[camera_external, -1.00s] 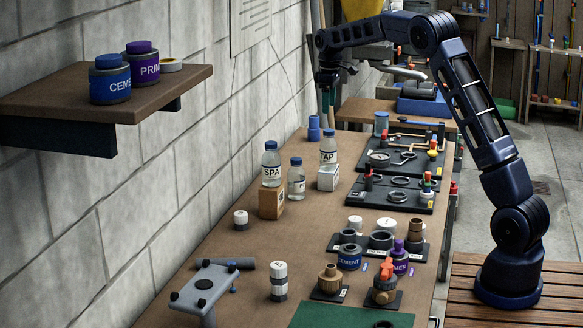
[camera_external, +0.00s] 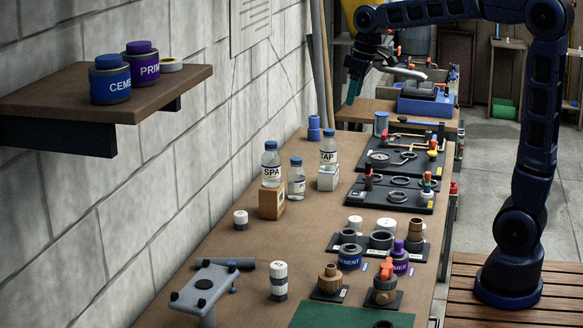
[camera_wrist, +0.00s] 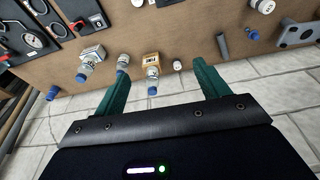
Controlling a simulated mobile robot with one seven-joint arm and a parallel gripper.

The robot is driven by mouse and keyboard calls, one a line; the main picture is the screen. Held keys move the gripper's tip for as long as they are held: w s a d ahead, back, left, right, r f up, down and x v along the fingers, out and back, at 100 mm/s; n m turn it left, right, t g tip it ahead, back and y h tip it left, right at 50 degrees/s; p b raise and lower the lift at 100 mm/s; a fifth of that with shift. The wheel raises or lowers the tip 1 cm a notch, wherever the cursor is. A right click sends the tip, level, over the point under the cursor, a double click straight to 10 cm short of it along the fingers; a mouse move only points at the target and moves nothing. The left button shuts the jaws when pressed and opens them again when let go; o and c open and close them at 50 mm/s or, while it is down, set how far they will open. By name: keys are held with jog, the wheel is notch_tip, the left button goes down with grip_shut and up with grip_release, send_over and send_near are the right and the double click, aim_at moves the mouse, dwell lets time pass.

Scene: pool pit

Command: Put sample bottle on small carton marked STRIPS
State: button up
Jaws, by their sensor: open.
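Three clear bottles with blue caps stand at the bench's wall side. The SPA bottle (camera_external: 271,165) is on a small brown carton (camera_external: 270,203); the TAP bottle (camera_external: 328,150) is on a small white carton (camera_external: 328,180). Between them, a third bottle (camera_external: 297,180) stands upright on the bench, its label only partly readable. I cannot read STRIPS on either carton. My gripper (camera_external: 355,88) is beyond the bottles, above the bench's far end. In the wrist view, its teal fingers (camera_wrist: 160,74) are apart and empty, with the brown carton (camera_wrist: 152,59) and third bottle (camera_wrist: 122,62) ahead.
Black trays with gauges and fittings (camera_external: 398,193) lie right of the bottles. A blue cylinder (camera_external: 314,130) stands behind the bottles. The block wall and a shelf (camera_external: 180,85) bound the left side.

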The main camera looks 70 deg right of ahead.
jog(key=s+a+f+t, duration=0.1)
jog(key=s+a+f, duration=0.3)
jog(key=s+a, duration=0.5)
jog(key=s+a+f+t, duration=0.1)
jog(key=s+a+f, duration=0.3)
jog(key=s+a, duration=0.5)
jog(key=s, duration=0.6)
jog(key=shift+s+a, duration=0.15)
jog(key=shift+s, duration=0.25)
